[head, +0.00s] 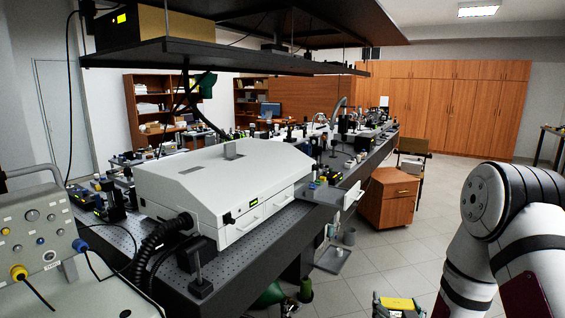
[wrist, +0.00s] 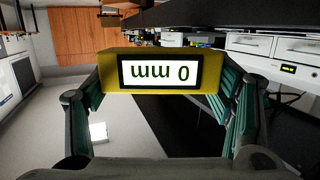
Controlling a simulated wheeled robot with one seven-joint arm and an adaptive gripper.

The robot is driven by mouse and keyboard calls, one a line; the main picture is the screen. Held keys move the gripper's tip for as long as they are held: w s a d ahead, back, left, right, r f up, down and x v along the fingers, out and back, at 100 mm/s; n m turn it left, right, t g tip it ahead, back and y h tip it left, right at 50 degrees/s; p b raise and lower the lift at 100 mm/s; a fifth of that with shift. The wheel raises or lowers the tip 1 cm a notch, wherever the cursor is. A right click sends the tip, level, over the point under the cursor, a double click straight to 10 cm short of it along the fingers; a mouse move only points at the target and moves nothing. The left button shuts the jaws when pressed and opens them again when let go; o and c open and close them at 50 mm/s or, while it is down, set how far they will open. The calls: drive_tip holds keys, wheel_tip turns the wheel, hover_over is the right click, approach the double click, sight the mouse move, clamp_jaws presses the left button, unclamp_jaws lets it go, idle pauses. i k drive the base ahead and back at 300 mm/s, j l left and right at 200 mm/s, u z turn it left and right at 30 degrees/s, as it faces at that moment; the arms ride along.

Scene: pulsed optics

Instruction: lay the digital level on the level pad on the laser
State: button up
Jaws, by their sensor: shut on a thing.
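The digital level (wrist: 107,60) is a yellow bar with a display reading "0 mm" upside down in the wrist view. My gripper (wrist: 168,82) is shut on it, one teal-padded finger at each end. In the head view the yellow level (head: 398,304) shows at the bottom edge, low in front of the bench and well apart from the laser. The laser (head: 190,178) is a large white box on the optical table. A small grey piece (head: 233,149) stands out on its lid; I cannot tell whether it is the level pad.
A black shelf (head: 150,55) hangs above the laser. The optical table (head: 130,245) carries many small optics and a black corrugated hose (head: 160,240). An instrument cart (head: 35,230) stands at left. A wooden cabinet (head: 390,197) stands beyond the open tiled floor.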

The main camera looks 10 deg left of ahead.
sight(192, 170)
drive_tip(key=i+l+z, duration=0.3)
drive_tip(key=i, duration=0.15)
drive_tip(key=i+z, duration=0.25)
drive_tip(key=i, duration=0.2)
drive_tip(key=i+u, duration=0.35)
drive_tip(key=i+l+u, duration=0.15)
drive_tip(key=u, duration=0.25)
drive_tip(key=i+l+u, duration=0.2)
drive_tip(key=u, duration=0.15)
drive_tip(key=i, duration=0.05)
